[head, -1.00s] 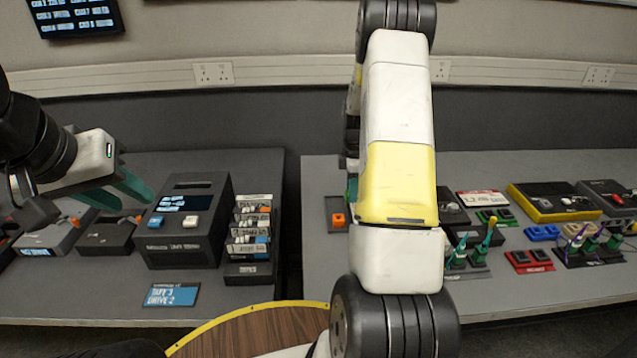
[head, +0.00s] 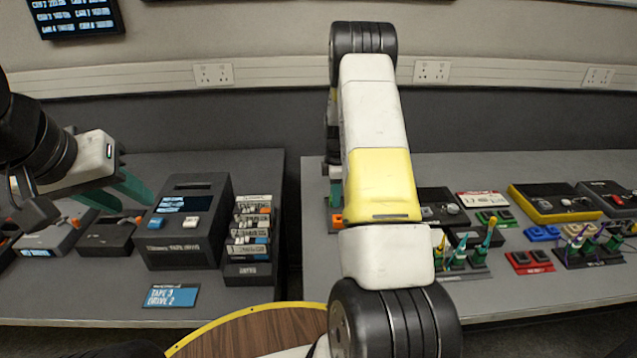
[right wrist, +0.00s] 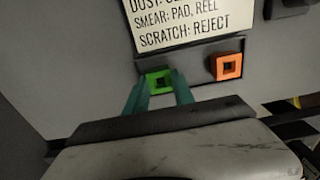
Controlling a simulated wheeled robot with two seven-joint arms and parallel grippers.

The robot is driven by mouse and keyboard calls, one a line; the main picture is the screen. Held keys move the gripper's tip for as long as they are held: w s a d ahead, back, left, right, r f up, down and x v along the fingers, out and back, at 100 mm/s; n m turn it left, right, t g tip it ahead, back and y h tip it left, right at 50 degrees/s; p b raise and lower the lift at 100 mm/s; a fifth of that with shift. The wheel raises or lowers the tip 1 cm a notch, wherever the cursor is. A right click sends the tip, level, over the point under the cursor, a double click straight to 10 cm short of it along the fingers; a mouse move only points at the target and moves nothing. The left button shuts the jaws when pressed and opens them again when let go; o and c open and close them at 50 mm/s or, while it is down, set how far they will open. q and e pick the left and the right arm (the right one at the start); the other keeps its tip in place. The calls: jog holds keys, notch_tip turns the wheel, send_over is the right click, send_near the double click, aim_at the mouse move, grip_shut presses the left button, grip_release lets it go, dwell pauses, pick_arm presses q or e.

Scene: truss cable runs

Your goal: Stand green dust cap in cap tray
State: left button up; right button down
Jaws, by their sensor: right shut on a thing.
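The green dust cap (right wrist: 158,80) is a small square green piece with a dark middle, in the right wrist view. My right gripper (right wrist: 159,86) is shut on it, a teal finger on each side. The cap is at the left part of the dark grey cap tray (right wrist: 195,74); I cannot tell whether it touches the tray floor. An orange cap (right wrist: 229,66) stands in the tray to its right and shows in the head view (head: 337,219). There my right arm hides most of the tray and the green cap. My left gripper (head: 120,195) is open and empty over the left table.
A sign (right wrist: 190,22) lies just beyond the tray. In the head view, several connector stands (head: 462,258) and red blocks (head: 530,261) are right of my right arm. A black drive box (head: 187,220) and a cartridge rack (head: 250,235) stand on the left table.

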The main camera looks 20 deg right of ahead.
jog(key=c, duration=1.1)
grip_release()
jog(key=shift+o, duration=0.2)
jog(key=s+a+r+m+t, duration=0.1)
jog(key=s+a+r+m, duration=0.1)
jog(key=r, duration=0.8)
jog(key=s+a+r+m, duration=0.1)
jog(key=s+a+r, duration=0.1)
jog(key=r, duration=0.9)
jog(key=s+a+r+m+t+y, duration=0.1)
jog(key=s+a+r+m+t, duration=0.1)
jog(key=s+a+r+m, duration=0.5)
jog(key=s+a+r+m+t, duration=0.1)
jog(key=s+a+r+m, duration=0.1)
jog(key=s, duration=0.8)
jog(key=s+a+r+m+t+y, duration=0.1)
jog(key=s+a+r+m+t, duration=0.1)
jog(key=s, duration=0.8)
jog(key=shift+a+r+m, duration=0.3)
jog(key=shift+a+r, duration=0.05)
jog(key=shift+a, duration=0.5)
jog(key=shift+s, duration=0.1)
